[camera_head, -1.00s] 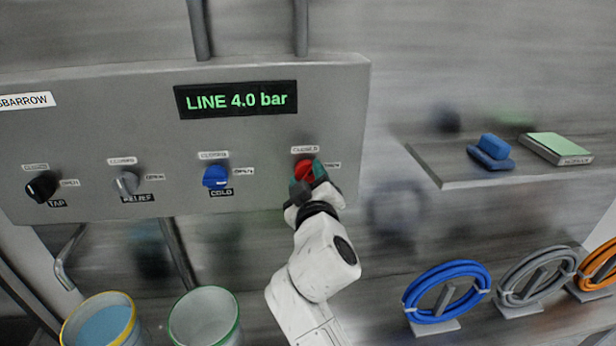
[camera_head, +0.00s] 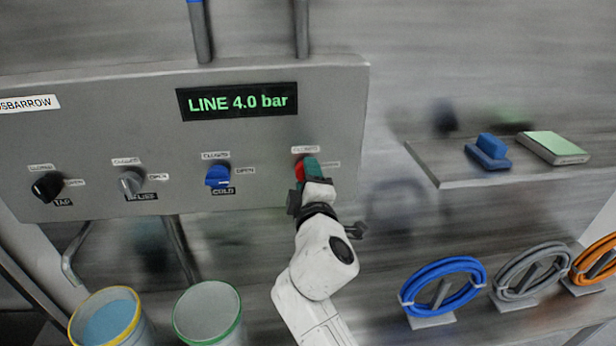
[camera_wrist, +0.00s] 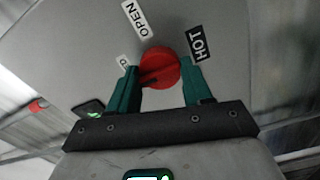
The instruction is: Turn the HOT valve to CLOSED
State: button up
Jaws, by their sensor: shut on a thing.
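The red HOT valve knob (camera_head: 299,169) is at the right end of the grey panel (camera_head: 270,140). My gripper (camera_head: 309,173) is at the knob and partly hides it. In the wrist view the round red knob (camera_wrist: 161,65) sits between the green fingers of my gripper (camera_wrist: 158,72), which are shut on it. A dark bar or groove on the knob slants to the lower left. The OPEN label (camera_wrist: 138,19) is at its upper left and the HOT label (camera_wrist: 199,44) at its right. Another label at its left is mostly hidden by a finger.
Blue COLD (camera_head: 217,176), grey RELIEF (camera_head: 131,182) and black TAP (camera_head: 47,187) knobs line the panel to the left. The display (camera_head: 237,102) reads LINE 4.0 bar. Buckets (camera_head: 208,313) stand below. A shelf (camera_head: 450,177) and hose coils (camera_head: 443,287) are at right.

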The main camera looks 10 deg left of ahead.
jog(key=shift+a, duration=0.1)
dwell(0.3)
jog(key=o, duration=1)
jog(key=shift+o, duration=0.2)
jog(key=shift+s, duration=0.1)
jog(key=v, duration=1)
jog(key=shift+s+b, duration=0.3)
jog(key=shift+b, duration=0.15)
